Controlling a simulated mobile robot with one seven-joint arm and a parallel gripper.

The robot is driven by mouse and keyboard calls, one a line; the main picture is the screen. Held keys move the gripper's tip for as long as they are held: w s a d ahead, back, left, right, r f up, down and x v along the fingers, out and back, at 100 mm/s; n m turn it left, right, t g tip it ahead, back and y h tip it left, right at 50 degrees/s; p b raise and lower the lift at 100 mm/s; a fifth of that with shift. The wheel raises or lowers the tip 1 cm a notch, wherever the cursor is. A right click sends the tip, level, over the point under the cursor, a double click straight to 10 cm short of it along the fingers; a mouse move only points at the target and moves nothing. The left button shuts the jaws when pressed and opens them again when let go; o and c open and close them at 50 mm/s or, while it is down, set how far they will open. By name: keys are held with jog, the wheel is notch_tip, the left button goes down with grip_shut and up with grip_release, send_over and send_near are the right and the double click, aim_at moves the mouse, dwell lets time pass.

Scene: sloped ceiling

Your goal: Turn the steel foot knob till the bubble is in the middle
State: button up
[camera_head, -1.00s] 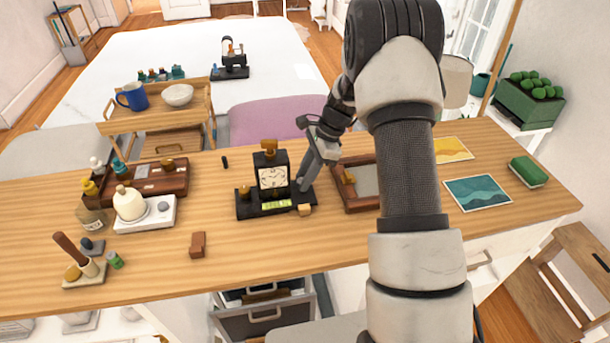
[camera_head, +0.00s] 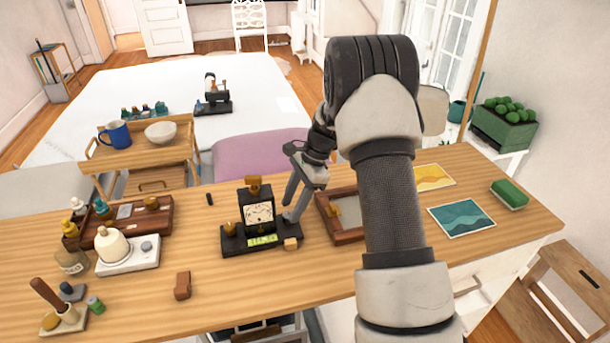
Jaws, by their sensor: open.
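A black instrument (camera_head: 258,197) with a pale dial stands on a dark base (camera_head: 235,247) on the wooden desk. A yellow-green level strip (camera_head: 262,240) lies on the front of the base; its bubble is too small to make out. A brass-coloured knob (camera_head: 229,228) sits at the base's left end, and a light wooden block or knob (camera_head: 291,243) is at its front right corner. My gripper (camera_head: 291,215) is open, pointing down at that end, just right of the dial. I cannot tell whether it touches anything.
A framed wooden tray (camera_head: 347,236) is close to the right of my gripper, partly behind my arm. A brown block (camera_head: 183,285) lies front left. A white stand with a cream bottle (camera_head: 113,245) is farther left. The desk between is clear.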

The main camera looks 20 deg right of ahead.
jog(key=v, duration=1.5)
jog(key=shift+p, duration=0.3)
jog(key=shift+r, duration=0.1)
jog(key=s+a+r+n+t+h+p, duration=0.1)
jog(key=s+a+r+n, duration=0.1)
jog(key=s+r+n, duration=0.4)
jog(key=s+a+r+n+t+h+p, duration=0.1)
jog(key=s+a+r, duration=0.2)
jog(key=s+r, duration=0.5)
jog(key=s+r+n+t+h+p, duration=0.1)
jog(key=s+n, duration=0.3)
jog(key=s, duration=0.4)
jog(key=s+a+r+n+t+h+p, duration=0.1)
jog(key=s+n+t, duration=0.2)
jog(key=s+n, duration=0.2)
jog(key=s, duration=0.3)
jog(key=shift+a+r+h, duration=0.25)
jog(key=shift+a+h, duration=0.05)
